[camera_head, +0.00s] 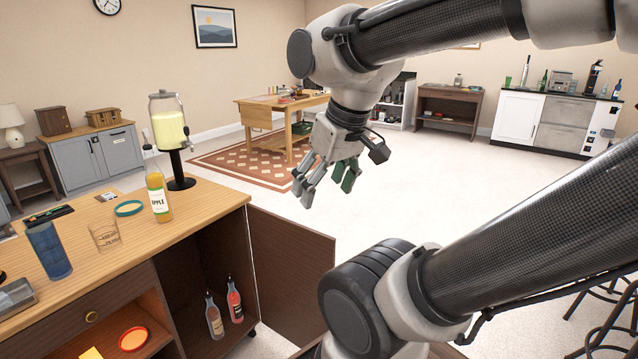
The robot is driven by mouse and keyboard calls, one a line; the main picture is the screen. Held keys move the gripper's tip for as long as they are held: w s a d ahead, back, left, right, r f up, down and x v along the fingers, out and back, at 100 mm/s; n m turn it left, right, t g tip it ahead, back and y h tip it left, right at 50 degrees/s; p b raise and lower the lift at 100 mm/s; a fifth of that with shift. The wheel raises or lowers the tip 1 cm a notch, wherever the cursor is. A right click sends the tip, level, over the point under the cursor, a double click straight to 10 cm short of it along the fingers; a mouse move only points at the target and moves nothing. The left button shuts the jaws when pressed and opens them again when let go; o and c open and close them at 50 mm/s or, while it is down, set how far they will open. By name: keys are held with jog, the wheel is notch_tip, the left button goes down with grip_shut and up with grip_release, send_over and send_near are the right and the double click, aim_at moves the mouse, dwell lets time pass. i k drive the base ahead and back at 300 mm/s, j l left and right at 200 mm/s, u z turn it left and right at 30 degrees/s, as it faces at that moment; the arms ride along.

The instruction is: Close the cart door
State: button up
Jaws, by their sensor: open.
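The cart (190,231) stands at the left, with a wooden top and dark brown body. Its door (292,262) is a dark brown panel that stands open, swung out to the right of the compartment. Two bottles, one pale (214,318) and one red (235,303), stand inside the open compartment. My gripper (326,192) is open and empty. It hangs in the air above and to the right of the door's top edge in the picture, and appears apart from it. The door's lower right part is hidden behind my arm.
A wooden table (262,105) on a patterned rug (228,160) is farther back. The pale floor (440,185) beyond the door is clear. Stools (605,300) stand at the right.

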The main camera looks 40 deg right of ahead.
aim_at(290, 258)
jog(key=u, duration=0.45)
jog(key=l+u, duration=0.1)
jog(key=u, duration=0.4)
jog(key=l+u, duration=0.1)
jog(key=u, duration=0.8)
jog(key=l+u, duration=0.15)
jog(key=u, duration=0.8)
jog(key=k+l+u, duration=0.1)
jog(key=u, duration=0.35)
jog(key=k+l+u, duration=0.1)
jog(key=u, duration=0.35)
jog(key=k, duration=0.85)
jog(key=k+z, duration=0.15)
jog(key=k, duration=0.75)
jog(key=k+l+z, duration=0.1)
jog(key=k+z, duration=0.2)
jog(key=k+l+z, duration=0.15)
jog(key=k+z, duration=0.3)
jog(key=z, duration=0.3)
jog(key=k+l+z, duration=0.1)
jog(key=z, duration=0.35)
jog(key=k+l+z, duration=0.15)
jog(key=z, duration=0.3)
